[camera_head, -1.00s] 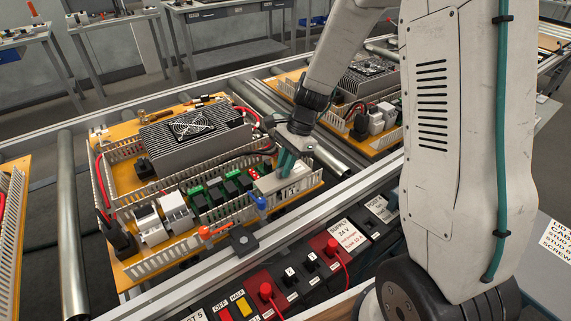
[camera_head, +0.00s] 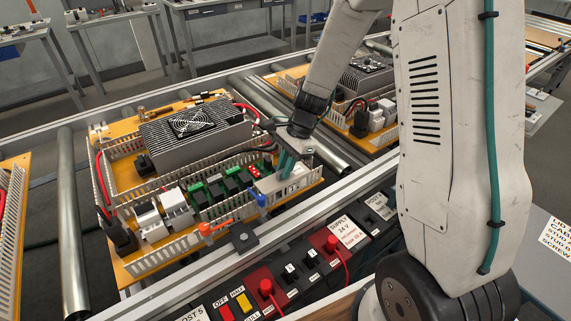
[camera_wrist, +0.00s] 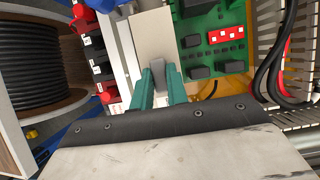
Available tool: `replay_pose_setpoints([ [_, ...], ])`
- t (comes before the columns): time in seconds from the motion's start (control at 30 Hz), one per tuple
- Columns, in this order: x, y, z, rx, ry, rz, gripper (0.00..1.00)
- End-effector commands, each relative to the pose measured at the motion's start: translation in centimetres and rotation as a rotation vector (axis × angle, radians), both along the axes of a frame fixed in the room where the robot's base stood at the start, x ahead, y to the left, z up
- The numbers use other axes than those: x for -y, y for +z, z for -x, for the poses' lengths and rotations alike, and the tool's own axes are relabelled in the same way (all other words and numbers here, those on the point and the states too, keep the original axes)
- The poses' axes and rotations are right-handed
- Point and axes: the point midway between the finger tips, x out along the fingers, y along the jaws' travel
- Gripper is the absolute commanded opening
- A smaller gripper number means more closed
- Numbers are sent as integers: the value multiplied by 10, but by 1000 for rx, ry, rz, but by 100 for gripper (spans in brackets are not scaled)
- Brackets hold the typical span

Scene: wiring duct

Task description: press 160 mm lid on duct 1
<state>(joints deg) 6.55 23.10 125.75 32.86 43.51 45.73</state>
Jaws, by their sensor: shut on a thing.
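My gripper (camera_head: 284,168), with teal fingers, is low over the front right part of the near panel. The fingers are shut on a small grey piece in the wrist view (camera_wrist: 159,77), at the near end of a pale beige plate (camera_wrist: 153,38) that looks like the lid. The plate also shows below the fingers in the head view (camera_head: 280,184). A white slotted duct (camera_head: 165,256) runs along the panel's front edge. The plate is over or beside its right part; I cannot tell whether it is seated. No number shows on the ducts.
A finned heat sink with a fan (camera_head: 190,137) stands behind. Green circuit boards (camera_wrist: 212,42) lie close beside the plate. Blue (camera_head: 261,199) and orange (camera_head: 210,229) parts stand at the front edge. A switch panel (camera_head: 290,270) is nearer. A cable spool (camera_wrist: 45,75) is left in the wrist view.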

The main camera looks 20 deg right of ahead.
Motion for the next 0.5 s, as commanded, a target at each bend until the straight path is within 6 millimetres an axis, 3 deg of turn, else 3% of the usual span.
replay_pose_setpoints([
  [0.17,0,-5,0,0,-1,0,0],
  [0.2,0,-4,0,0,-1,1,26],
  [0.27,0,-4,0,0,0,1,41],
  [0.5,0,-4,0,0,0,0,41],
])
